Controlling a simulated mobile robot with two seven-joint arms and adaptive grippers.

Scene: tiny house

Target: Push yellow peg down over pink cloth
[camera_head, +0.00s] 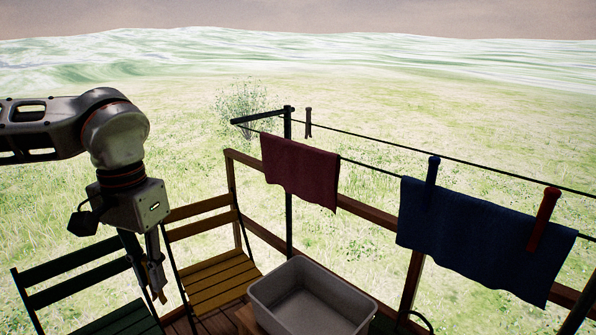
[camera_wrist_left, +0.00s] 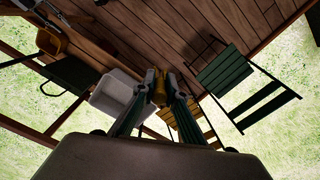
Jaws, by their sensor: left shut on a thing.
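My left gripper (camera_head: 154,278) hangs at the left in the head view, fingers pointing down, in front of the folding chairs. It is shut on the yellow peg (camera_wrist_left: 159,87), which shows as a small yellowish piece between the fingertips in the wrist view. The pink cloth (camera_head: 300,172), dark reddish here, hangs over the near clothesline to the right of the gripper and well apart from it. No peg shows on this cloth. My right gripper is in neither view.
A blue cloth (camera_head: 480,238) hangs farther right with a blue peg (camera_head: 431,183) and a red peg (camera_head: 543,220). A grey tub (camera_head: 262,294), yellow chair (camera_head: 222,275), green chair (camera_head: 115,318) and wooden railing (camera_head: 365,210) stand below.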

